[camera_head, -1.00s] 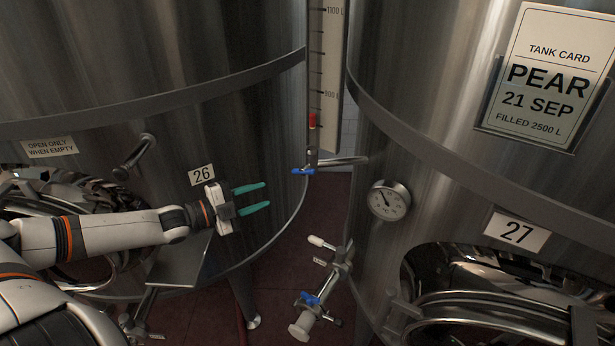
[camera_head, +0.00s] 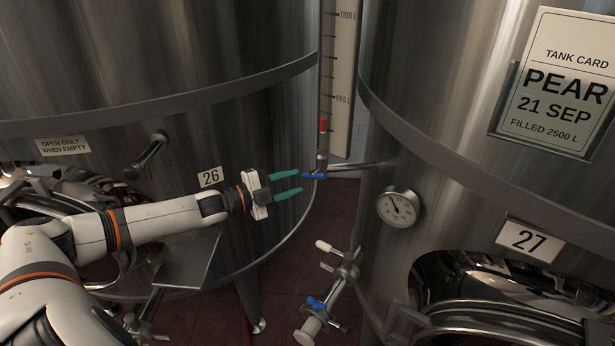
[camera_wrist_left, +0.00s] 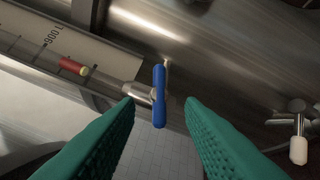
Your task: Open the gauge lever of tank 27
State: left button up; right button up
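The gauge lever (camera_head: 314,176) is a small blue handle at the foot of the sight gauge, on the pipe that runs to tank 27 (camera_head: 480,90). My left gripper (camera_head: 302,183) is open, its two green fingers pointing right towards the lever, with the tips close to it in the head view. In the left wrist view the blue lever (camera_wrist_left: 160,96) stands upright in the picture, between and beyond the open fingers (camera_wrist_left: 160,108), and nothing is held. The gauge scale (camera_wrist_left: 60,45) and its red marker (camera_wrist_left: 73,66) lie to its left. My right gripper is not in view.
Tank 26 (camera_head: 120,60) stands on the left behind my left arm. A dial thermometer (camera_head: 397,207) and the number 27 plate (camera_head: 529,240) are on tank 27.

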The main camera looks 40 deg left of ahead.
aim_at(310, 177)
pick_arm(q)
jog(key=shift+p+x, duration=0.6)
jog(key=shift+x, duration=1.9)
jog(key=shift+c, duration=0.3)
grip_shut()
